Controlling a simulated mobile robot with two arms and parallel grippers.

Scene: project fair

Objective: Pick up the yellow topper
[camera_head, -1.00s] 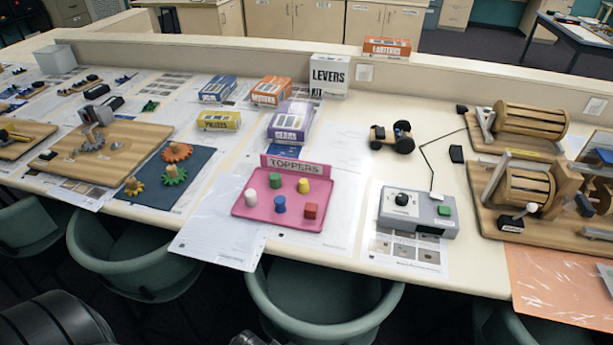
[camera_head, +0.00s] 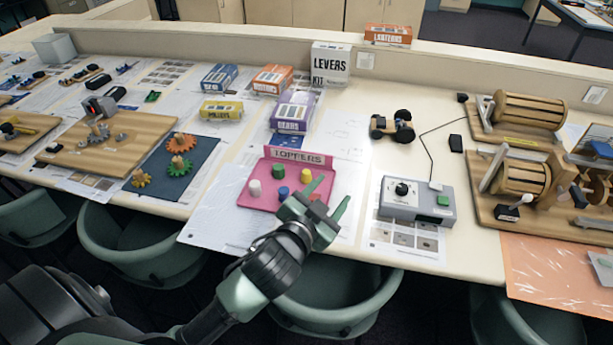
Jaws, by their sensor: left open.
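The yellow topper (camera_head: 306,175) stands in the right back part of the pink toppers tray (camera_head: 248,196). A green topper (camera_head: 278,171), a white topper (camera_head: 255,187) and a blue topper (camera_head: 282,193) stand in the tray. The red topper (camera_head: 315,197) shows only partly behind the gripper. My right gripper is not in view.
A grey control box (camera_head: 417,204) stands right of the tray. A small wheeled car (camera_head: 392,126) is behind it, and wooden drum models (camera_head: 520,185) are at the right. The gears box (camera_head: 294,111) and levers box (camera_head: 330,64) stand behind the tray. Green chairs (camera_head: 145,255) line the front edge.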

